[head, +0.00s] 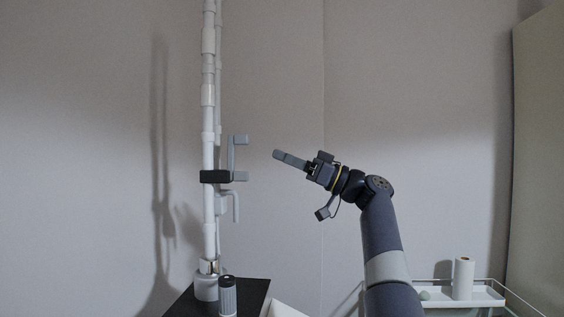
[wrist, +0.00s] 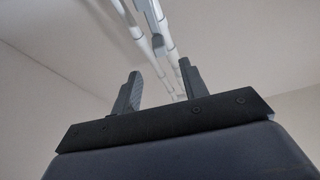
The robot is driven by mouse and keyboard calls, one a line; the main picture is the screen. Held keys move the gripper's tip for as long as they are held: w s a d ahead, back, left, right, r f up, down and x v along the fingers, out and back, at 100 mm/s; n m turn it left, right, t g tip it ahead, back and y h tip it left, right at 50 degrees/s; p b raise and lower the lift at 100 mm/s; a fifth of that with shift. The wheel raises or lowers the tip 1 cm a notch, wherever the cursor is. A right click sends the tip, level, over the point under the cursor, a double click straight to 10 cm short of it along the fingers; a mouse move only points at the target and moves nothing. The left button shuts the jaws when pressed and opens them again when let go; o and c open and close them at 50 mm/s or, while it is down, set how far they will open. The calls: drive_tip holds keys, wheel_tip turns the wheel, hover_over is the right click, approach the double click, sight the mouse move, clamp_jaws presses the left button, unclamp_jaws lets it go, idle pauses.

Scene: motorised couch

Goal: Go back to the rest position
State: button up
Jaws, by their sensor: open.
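My gripper (head: 276,154) is at the end of my raised arm in the middle of the head view, pointing left and slightly up. It is in free air, to the right of a white vertical pole and apart from it. In the wrist view my gripper (wrist: 160,80) shows two dark fingers spread apart with nothing between them. The white pole (wrist: 155,40) runs up behind the fingers in that view. No object is held.
The white pole (head: 208,120) carries a grey bracket (head: 239,160) with a black clamp. A white trolley (head: 485,294) with a white roll (head: 463,278) is at the lower right. Walls stand behind.

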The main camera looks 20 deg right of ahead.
sight(244, 140)
drive_tip(key=shift+a, duration=0.1)
drive_tip(key=p+x, duration=0.4)
drive_tip(key=x, duration=0.6)
drive_tip(key=shift+a+r, duration=0.1)
drive_tip(key=shift+r, duration=0.2)
drive_tip(key=shift+w+a, duration=0.15)
drive_tip(key=shift+w, duration=0.05)
drive_tip(key=shift+w+f+m, duration=0.1)
drive_tip(key=shift+m, duration=0.3)
